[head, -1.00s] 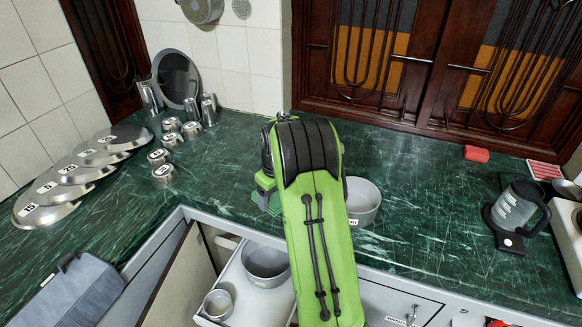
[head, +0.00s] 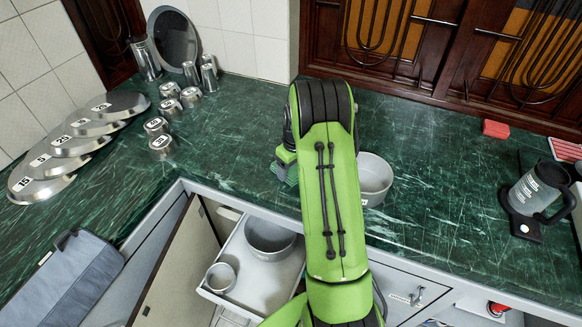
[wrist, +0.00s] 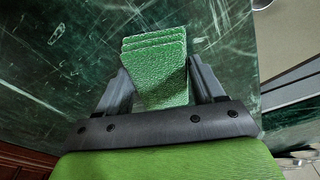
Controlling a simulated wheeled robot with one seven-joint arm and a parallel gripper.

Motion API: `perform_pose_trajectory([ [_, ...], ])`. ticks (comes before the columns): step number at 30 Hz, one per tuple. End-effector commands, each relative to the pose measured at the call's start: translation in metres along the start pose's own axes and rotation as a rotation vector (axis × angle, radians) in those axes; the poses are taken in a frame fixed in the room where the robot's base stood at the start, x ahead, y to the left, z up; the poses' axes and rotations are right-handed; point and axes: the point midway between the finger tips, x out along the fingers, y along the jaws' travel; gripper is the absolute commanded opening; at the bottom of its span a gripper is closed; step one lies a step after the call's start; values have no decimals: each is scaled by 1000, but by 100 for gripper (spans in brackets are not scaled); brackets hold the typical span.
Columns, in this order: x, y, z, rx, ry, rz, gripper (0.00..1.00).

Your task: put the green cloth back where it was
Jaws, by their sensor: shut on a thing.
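The green cloth (wrist: 155,62) is a textured, folded stack of layers between my two fingers in the wrist view. My gripper (wrist: 160,80) is shut on it, over the dark green marble counter. In the head view my arm hides most of the gripper; a small green patch of what looks like the cloth (head: 282,170) shows at its left, low over the counter. I cannot tell whether the cloth touches the counter.
A grey round container (head: 374,180) stands on the counter just right of my arm. An open drawer (head: 262,293) with pots is below the counter edge. Metal cups (head: 160,146) and numbered lids (head: 70,147) stand left. A red block (head: 495,129) and black mug (head: 535,190) are right.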

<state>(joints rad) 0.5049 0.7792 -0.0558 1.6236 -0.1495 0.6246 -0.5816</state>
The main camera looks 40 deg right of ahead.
Motion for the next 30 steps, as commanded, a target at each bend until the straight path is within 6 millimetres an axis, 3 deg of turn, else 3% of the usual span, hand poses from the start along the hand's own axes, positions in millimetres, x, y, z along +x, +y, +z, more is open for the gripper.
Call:
perform_pose_trajectory([
  [5,2,0,0,0,0,0,24],
  [6,3,0,0,0,0,0,69],
  [11,2,0,0,0,0,0,94],
  [21,-5,0,-1,0,1,1,94],
  [23,-16,0,-1,0,3,2,94],
  [30,-82,1,-2,0,4,3,94],
])
